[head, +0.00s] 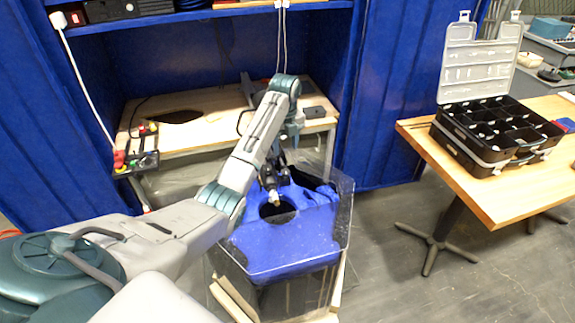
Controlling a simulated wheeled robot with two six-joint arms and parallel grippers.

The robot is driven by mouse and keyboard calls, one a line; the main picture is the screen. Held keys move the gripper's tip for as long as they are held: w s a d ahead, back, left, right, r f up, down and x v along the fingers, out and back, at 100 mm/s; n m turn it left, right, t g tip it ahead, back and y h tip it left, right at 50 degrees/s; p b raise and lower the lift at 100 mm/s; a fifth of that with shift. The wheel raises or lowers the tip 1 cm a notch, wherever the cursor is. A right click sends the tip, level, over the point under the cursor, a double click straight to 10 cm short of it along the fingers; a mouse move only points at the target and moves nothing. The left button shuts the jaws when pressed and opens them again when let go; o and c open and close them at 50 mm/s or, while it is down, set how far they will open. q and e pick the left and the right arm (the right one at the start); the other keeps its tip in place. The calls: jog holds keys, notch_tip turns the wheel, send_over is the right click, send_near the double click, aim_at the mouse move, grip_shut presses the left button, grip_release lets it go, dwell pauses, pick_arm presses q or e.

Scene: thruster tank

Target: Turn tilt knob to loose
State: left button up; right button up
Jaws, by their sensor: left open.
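My left arm reaches in from the left, bends at a teal elbow, and drops over a blue-topped tank (290,243). My left gripper (273,180) is open, a small dark shape above the far part of the blue top. A small pale metallic tip shows just below it, beside a round dark opening (277,212). I cannot tell whether that tip is part of the gripper or of the tank's fittings. The tilt knob cannot be made out at this size; the gripper and wrist may cover it. No contact can be made out. My right gripper is not in view.
Clear sheet walls (345,222) rise around the blue top. Behind stands a wooden workbench (215,105) with cables and a power strip (140,160), framed by blue curtains. At right, a wooden table (500,195) holds an open black organizer case (490,135). Floor between is clear.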

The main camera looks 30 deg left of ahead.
aim_at(285, 172)
pick_arm(q)
notch_tip(285, 172, down, 3)
jog(key=shift+s+f+p, duration=0.1)
jog(key=shift+s+p, duration=0.05)
jog(key=shift+p, duration=0.3)
notch_tip(285, 172, down, 6)
jog(key=shift+r+p, duration=0.25)
jog(key=shift+p, duration=0.35)
jog(key=shift+f, duration=0.5)
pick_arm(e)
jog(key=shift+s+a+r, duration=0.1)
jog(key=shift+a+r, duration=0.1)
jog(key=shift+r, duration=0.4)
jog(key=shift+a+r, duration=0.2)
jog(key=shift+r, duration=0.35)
pick_arm(q)
jog(key=c, duration=1)
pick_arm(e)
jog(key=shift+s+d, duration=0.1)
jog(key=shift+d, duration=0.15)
